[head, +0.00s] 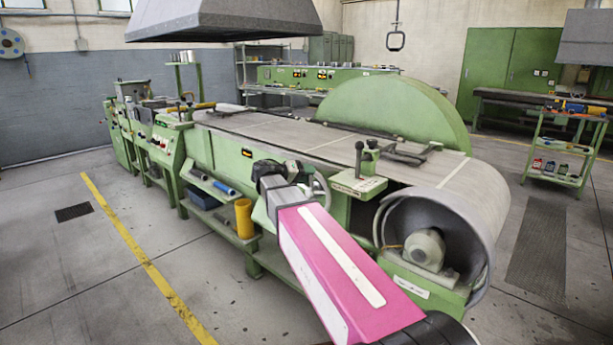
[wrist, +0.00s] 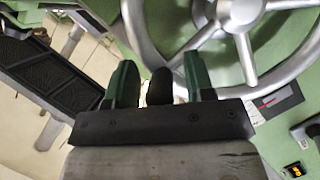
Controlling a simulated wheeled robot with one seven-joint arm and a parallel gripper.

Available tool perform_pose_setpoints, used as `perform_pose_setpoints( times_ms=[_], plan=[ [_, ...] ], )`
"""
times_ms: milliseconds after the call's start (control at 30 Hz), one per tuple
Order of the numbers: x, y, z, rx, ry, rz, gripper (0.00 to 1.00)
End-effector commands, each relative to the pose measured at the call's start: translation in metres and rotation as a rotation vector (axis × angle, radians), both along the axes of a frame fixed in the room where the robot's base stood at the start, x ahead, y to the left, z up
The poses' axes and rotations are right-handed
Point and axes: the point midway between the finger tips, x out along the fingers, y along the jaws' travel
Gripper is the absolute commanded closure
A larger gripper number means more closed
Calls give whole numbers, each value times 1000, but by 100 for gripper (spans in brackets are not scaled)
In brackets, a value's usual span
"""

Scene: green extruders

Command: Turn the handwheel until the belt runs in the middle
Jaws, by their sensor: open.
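The handwheel (wrist: 310,58) is a grey spoked wheel on the green machine side, and it fills the upper right of the wrist view. In the head view its rim (head: 322,190) shows only in part behind my gripper (head: 268,178). In the wrist view my gripper (wrist: 159,65) is open at the wheel's lower left rim. A dark knob (wrist: 160,87), apparently the wheel's handle, lies between the two green fingers with a gap on each side. The wide grey belt (head: 290,141) runs over the machine and round the near drum. I cannot tell whether it is centred.
A small plate with a red mark (wrist: 276,97) sits below the wheel. A green bracket with a black-knobbed lever (head: 359,158) stands right of my gripper. A yellow cylinder (head: 244,218) stands on the low shelf. The floor by the yellow line (head: 140,255) is clear.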

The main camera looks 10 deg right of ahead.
Motion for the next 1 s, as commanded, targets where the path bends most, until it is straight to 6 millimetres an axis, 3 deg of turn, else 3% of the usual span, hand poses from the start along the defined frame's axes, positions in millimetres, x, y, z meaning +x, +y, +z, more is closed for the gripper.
perform_pose_setpoints(
  times_ms=[300, 433, 467, 1000],
  plan=[
    [1, -2, -1, 0, 0, 0, 54],
    [1, -2, 0, 0, 0, 1, 97],
    [1, -2, 0, 0, 0, 1, 100],
    [5, -1, 2, -7, -3, 4, 100]
  ],
)
